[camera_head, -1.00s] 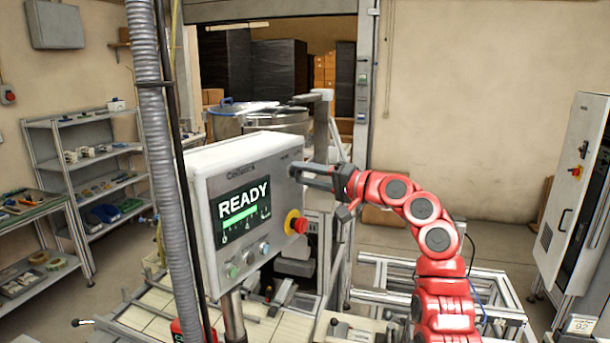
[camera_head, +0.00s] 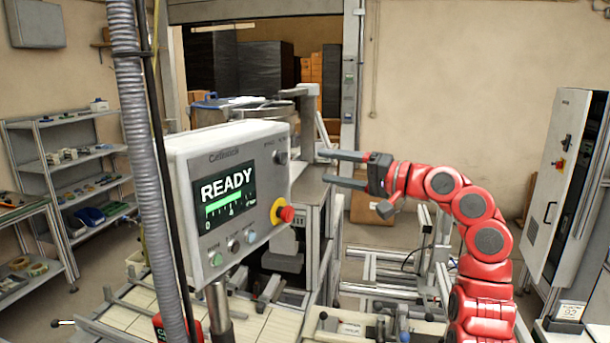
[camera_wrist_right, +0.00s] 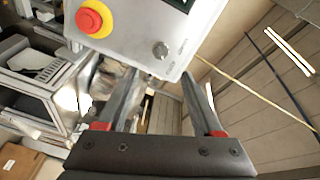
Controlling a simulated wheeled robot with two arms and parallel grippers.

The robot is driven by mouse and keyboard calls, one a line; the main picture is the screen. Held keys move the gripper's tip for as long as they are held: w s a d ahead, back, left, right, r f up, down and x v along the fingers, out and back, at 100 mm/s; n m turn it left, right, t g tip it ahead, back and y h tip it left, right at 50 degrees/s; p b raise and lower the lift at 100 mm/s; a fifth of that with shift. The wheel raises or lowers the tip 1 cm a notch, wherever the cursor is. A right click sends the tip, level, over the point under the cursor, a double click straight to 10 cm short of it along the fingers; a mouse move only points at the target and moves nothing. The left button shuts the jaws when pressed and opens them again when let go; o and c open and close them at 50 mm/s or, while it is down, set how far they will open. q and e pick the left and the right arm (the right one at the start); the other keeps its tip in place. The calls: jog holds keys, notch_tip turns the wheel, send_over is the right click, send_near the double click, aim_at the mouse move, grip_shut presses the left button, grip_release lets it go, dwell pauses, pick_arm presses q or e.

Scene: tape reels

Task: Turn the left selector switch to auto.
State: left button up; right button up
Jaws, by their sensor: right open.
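A grey control panel (camera_head: 222,178) with a lit READY screen (camera_head: 228,198) stands left of the middle in the head view. A grey knob (camera_head: 281,157) sits near its upper right corner; it also shows in the wrist view (camera_wrist_right: 160,50). A lower row has a green button (camera_head: 216,259), a dark knob (camera_head: 233,244) and a pale button (camera_head: 250,236). Switch positions and small labels are unreadable. My right gripper (camera_head: 325,167) is open and empty, right of the panel and apart from it. The wrist view shows the knob beyond its spread fingers (camera_wrist_right: 160,77). My left gripper is not visible.
A red emergency stop (camera_head: 286,214) with a yellow base sticks out of the panel; it is also in the wrist view (camera_wrist_right: 90,20). A ribbed hose (camera_head: 150,170) hangs left of the panel. Metal frames (camera_head: 385,275) stand below my right arm. A cabinet (camera_head: 560,185) is far right.

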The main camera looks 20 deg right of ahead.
jog(key=b+v, duration=0.1)
jog(key=v, duration=0.6)
jog(key=shift+b, duration=0.4)
jog(key=shift+s, duration=0.1)
